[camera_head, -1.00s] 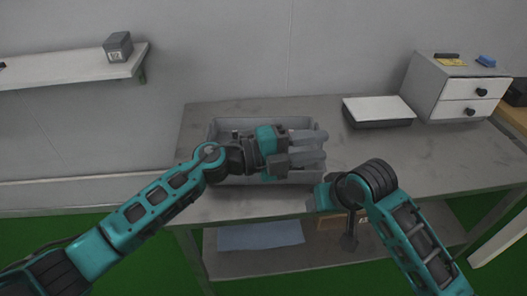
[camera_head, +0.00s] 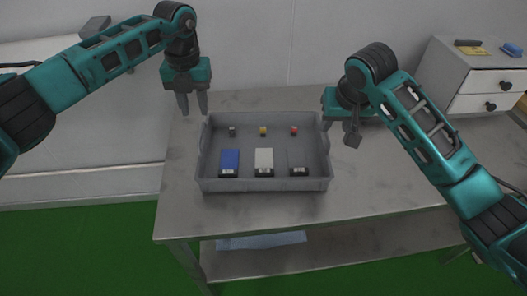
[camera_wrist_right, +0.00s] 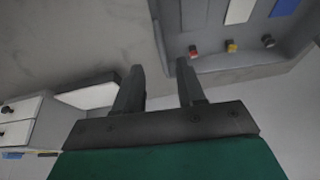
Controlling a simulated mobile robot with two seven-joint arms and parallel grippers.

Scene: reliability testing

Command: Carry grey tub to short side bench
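The grey tub (camera_head: 265,184) sits on the metal bench (camera_head: 385,180), near its left end. It holds a blue, a white and a grey block in front and several small coloured pieces behind. My left gripper (camera_head: 192,108) points down just outside the tub's back left corner, fingers apart and empty. My right gripper (camera_head: 338,128) is at the tub's right side near the back corner; in the head view its fingers are partly hidden. In the right wrist view the right gripper (camera_wrist_right: 158,80) has its fingers apart with nothing between them, and the tub's wall (camera_wrist_right: 235,62) is close by.
A white drawer unit (camera_head: 479,80) stands at the bench's back right. A white-topped flat box (camera_wrist_right: 90,94) shows beside it in the right wrist view. The bench right of the tub is mostly clear.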

